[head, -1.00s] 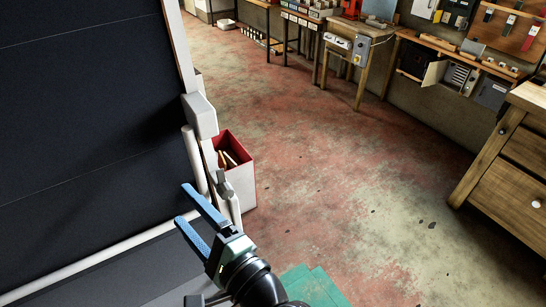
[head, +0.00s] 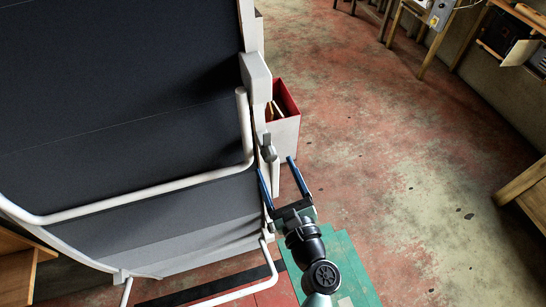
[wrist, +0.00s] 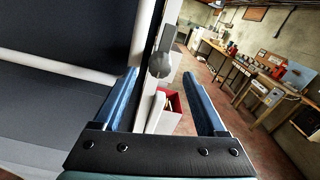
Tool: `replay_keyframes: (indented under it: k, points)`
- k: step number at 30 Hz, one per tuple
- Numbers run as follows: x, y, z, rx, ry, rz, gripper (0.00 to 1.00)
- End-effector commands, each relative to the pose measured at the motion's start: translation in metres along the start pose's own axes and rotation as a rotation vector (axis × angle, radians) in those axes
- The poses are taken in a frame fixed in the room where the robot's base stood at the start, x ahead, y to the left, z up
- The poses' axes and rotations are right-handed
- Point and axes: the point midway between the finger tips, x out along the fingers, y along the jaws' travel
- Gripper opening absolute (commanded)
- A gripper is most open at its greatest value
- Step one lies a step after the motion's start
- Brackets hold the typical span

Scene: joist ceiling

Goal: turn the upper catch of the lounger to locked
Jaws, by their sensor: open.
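The lounger (head: 130,130) has dark fabric and a white tubular frame; it fills the left of the head view and the left of the wrist view (wrist: 55,80). On its right side post a grey catch with a round hub (wrist: 159,64) and a lever pointing up, slightly right, shows in the wrist view. It looks small in the head view (head: 267,146). My gripper (head: 277,166) is open and empty, its blue fingers pointing toward the catch. In the wrist view the catch lies between and beyond the fingertips (wrist: 159,74), apart from them. I cannot read any lock marking.
A red and white bin (head: 284,120) stands on the floor just behind the post. A green mat (head: 345,265) lies under my arm. Workbenches (wrist: 255,75) line the far wall. A wooden piece (head: 20,265) stands at lower left.

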Motion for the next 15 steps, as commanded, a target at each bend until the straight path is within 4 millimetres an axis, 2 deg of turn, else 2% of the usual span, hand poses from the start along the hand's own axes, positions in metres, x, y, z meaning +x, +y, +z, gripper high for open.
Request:
replay_keyframes:
  k: [1,6,15]
  points:
    - [0.009,0.000,0.002,-0.001,-0.001,0.002,0.74]
    - [0.026,0.000,0.001,-0.001,-0.001,0.001,0.74]
    - [0.031,0.001,0.000,-0.002,0.000,0.001,0.74]
